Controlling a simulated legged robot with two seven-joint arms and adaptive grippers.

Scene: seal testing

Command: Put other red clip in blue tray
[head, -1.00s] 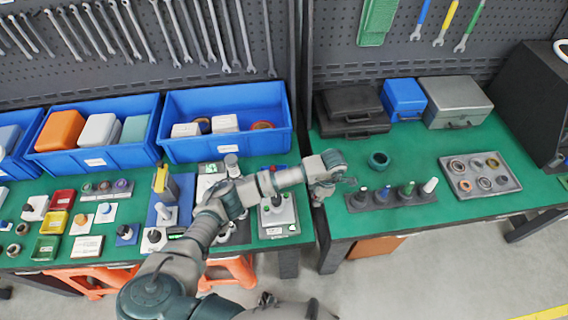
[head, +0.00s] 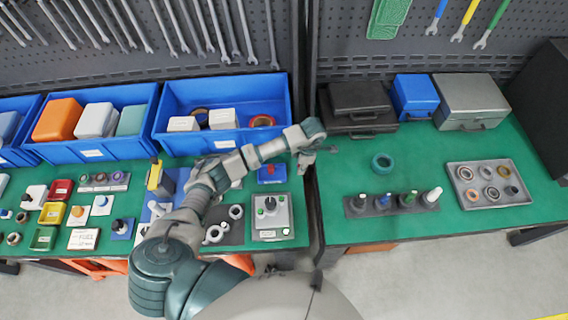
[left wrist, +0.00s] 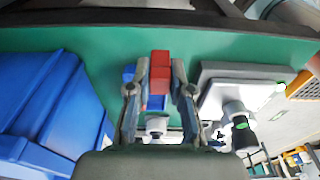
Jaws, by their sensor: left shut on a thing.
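My left gripper (head: 305,160) is over the right end of the left bench, in front of the right blue bin. In the left wrist view, its fingers (left wrist: 159,90) are shut on a red clip (left wrist: 160,66). A small blue piece (left wrist: 129,74) shows beside and below the red one. In the head view, a small blue block (head: 272,179) with red on top (head: 271,168) sits on the bench left of the gripper. The large blue tray (head: 178,143) stands behind it and also shows in the left wrist view (left wrist: 50,110). My right gripper is not seen.
A grey test device (head: 272,229) stands in front of the blue block. A second blue bin (head: 93,154) holds boxes at the left. On the right bench are a rack of pegs (head: 370,209), a teal ring (head: 383,162) and a tray of rings (head: 480,205). A gap separates the benches.

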